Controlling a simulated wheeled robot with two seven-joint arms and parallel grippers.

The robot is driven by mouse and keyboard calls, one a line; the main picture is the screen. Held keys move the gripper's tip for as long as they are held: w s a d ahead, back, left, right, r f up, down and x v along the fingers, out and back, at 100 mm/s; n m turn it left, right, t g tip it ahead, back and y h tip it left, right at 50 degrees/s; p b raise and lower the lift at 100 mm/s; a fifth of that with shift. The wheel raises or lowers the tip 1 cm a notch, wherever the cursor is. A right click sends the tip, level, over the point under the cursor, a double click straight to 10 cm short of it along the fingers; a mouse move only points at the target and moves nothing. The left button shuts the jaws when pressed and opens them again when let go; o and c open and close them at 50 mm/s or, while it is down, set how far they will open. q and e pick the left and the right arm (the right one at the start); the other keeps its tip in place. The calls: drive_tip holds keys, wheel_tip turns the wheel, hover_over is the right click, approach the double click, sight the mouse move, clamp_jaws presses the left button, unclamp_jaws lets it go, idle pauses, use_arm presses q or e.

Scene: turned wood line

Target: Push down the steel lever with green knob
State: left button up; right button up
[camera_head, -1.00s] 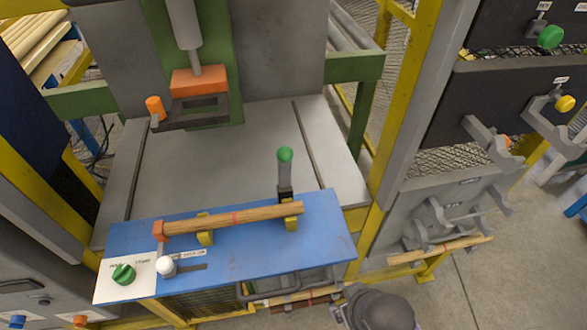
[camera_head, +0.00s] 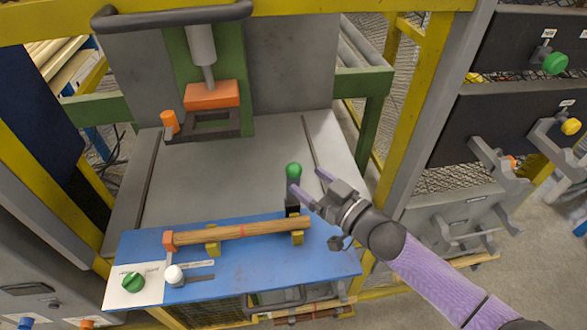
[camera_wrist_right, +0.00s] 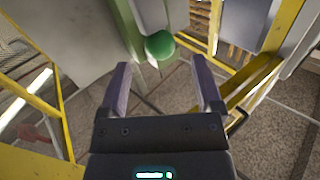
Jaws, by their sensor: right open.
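The steel lever stands upright at the right rear of the blue panel (camera_head: 240,258), with a green knob (camera_head: 293,170) on top. Its lower stem is partly hidden behind my right gripper's finger. My right gripper (camera_head: 306,180) is open and empty, with its fingertips close to the right of the knob. In the right wrist view the green knob (camera_wrist_right: 159,45) shows beyond the two open fingertips (camera_wrist_right: 162,72), roughly centred between them. I cannot tell whether a finger touches the lever. My left gripper is out of view.
A turned wooden rod (camera_head: 240,230) rests on yellow supports in front of the lever. A green selector knob (camera_head: 133,281) and a white knob (camera_head: 174,275) sit at the panel's left. A yellow bar with a dark handle (camera_head: 175,17) crosses the top. Yellow posts (camera_head: 425,110) stand at right.

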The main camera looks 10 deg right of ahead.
sight(300, 175)
drive_tip(key=x, duration=0.5)
drive_tip(key=shift+w+b, duration=0.1)
drive_tip(key=shift+b, duration=0.2)
clamp_jaws()
